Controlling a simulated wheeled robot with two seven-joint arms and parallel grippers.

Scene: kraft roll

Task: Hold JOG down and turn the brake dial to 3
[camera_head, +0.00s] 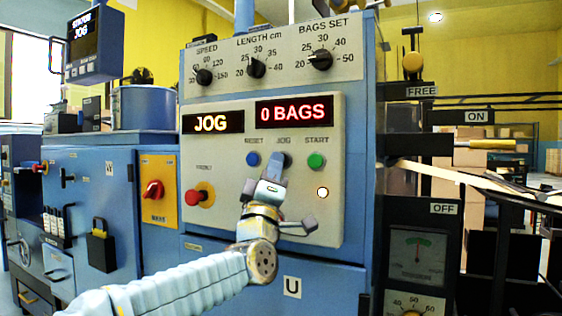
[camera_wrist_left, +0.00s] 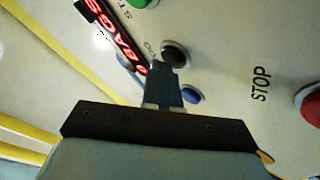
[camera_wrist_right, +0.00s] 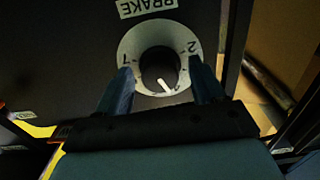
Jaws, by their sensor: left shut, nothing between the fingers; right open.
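My left gripper (camera_head: 274,171) is shut and empty, with its tips at the dark JOG button (camera_head: 286,160) on the grey panel. The left wrist view shows the closed fingertips (camera_wrist_left: 167,67) against or just in front of the dark button (camera_wrist_left: 176,53); contact is hard to tell. The panel display (camera_head: 211,123) reads JOG. In the right wrist view the brake dial (camera_wrist_right: 159,68) has a dark knob on a pale ring, under an upside-down BRAKE label. Its white pointer points downward in that view. My right gripper (camera_wrist_right: 160,72) is open, its fingers on either side of the knob.
A blue RESET button (camera_head: 252,159) and a green START button (camera_head: 316,161) flank JOG. A red stop knob (camera_head: 200,195) is lower left on the panel. A second display (camera_head: 293,112) reads 0 BAGS. A status screen (camera_head: 83,39) at upper left shows JOG.

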